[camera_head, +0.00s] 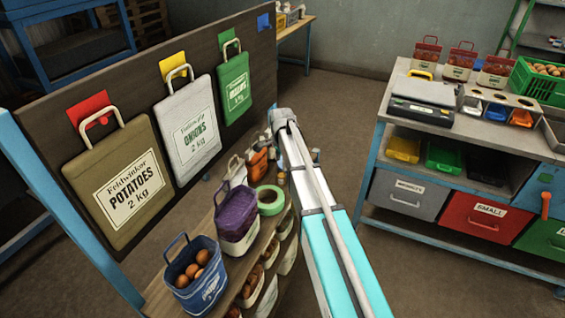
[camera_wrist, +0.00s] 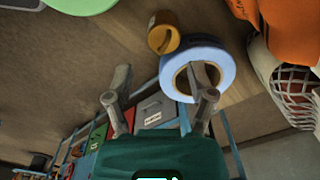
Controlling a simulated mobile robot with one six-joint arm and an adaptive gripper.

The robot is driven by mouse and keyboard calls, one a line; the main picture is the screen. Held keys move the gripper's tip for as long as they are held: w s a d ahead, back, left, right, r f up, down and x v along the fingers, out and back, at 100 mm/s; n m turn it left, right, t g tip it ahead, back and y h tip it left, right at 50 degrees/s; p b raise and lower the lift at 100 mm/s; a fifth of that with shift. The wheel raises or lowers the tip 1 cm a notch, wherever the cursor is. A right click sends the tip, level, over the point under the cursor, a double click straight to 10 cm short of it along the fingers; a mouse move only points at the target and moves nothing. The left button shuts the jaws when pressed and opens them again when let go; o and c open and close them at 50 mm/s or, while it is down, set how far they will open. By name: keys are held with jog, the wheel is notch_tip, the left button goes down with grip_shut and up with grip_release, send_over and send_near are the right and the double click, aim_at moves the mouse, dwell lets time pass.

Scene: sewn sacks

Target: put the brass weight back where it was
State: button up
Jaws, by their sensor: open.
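A small brass-coloured cylinder, which looks like the brass weight (camera_wrist: 162,36), stands on the wooden shelf (camera_wrist: 110,40) in the wrist view. It touches or nearly touches a pale blue tape roll (camera_wrist: 226,66). My gripper (camera_wrist: 161,78) is open and empty, its two fingers apart. The weight lies beyond the fingertips, between their lines. In the head view my gripper (camera_head: 276,128) is at the shelf's far end, largely hidden by my arm.
A sack board (camera_head: 135,75) rises behind. A workbench (camera_head: 482,128) with a scale (camera_head: 421,112) stands right across open floor.

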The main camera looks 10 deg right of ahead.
aim_at(282, 175)
jog(key=shift+r+p, duration=1.25)
jog(key=shift+r, duration=0.35)
jog(key=shift+s, duration=0.1)
jog(key=s+n, duration=1.5)
jog(key=s, duration=1.2)
jog(key=shift+s+d, duration=0.15)
jog(key=shift+s, duration=0.05)
